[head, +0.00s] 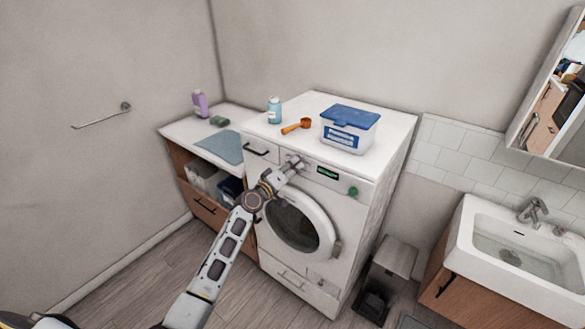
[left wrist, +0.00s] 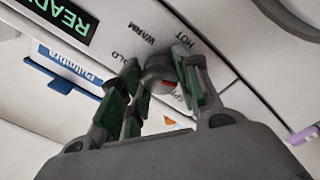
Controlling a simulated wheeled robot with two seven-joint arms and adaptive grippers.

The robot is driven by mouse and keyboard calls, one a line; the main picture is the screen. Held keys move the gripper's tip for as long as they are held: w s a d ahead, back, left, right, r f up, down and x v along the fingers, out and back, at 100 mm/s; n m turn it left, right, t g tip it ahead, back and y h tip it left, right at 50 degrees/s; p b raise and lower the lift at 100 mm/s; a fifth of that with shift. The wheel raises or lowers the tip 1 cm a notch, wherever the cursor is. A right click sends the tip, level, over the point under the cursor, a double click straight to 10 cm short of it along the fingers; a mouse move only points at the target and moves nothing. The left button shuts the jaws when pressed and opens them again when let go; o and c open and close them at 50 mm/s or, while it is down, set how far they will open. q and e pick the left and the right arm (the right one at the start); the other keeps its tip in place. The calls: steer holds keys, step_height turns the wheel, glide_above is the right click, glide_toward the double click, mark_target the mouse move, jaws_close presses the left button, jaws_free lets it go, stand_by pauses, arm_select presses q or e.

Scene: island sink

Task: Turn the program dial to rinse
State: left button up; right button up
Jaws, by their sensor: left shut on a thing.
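The white washing machine (head: 349,197) stands in the middle of the head view. My left gripper (head: 295,163) is at its control panel, left of the small green display (head: 327,172). In the left wrist view my left gripper (left wrist: 163,78) is shut on the grey round program dial (left wrist: 158,70), with a finger on each side. A small red mark shows on the dial. Around it I read WARM, HOT and parts of COLD and SPIN; no rinse label is readable, and the fingers hide part of the panel. The display (left wrist: 62,22) reads READY, partly cut off. My right gripper is not in view.
A green round button (head: 353,191) is right of the display. On the machine's top are a blue-lidded tub (head: 348,138), an orange scoop (head: 297,126) and a blue bottle (head: 274,109). A pedal bin (head: 391,262) stands at right. Floor in front is clear.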

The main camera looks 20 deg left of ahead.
arm_select(q)
steer(key=shift+n, duration=0.9)
steer(key=o, duration=1.1)
steer(key=shift+c, duration=0.2)
steer(key=shift+s, duration=0.1)
steer(key=v, duration=1.2)
steer(key=shift+a, duration=0.1)
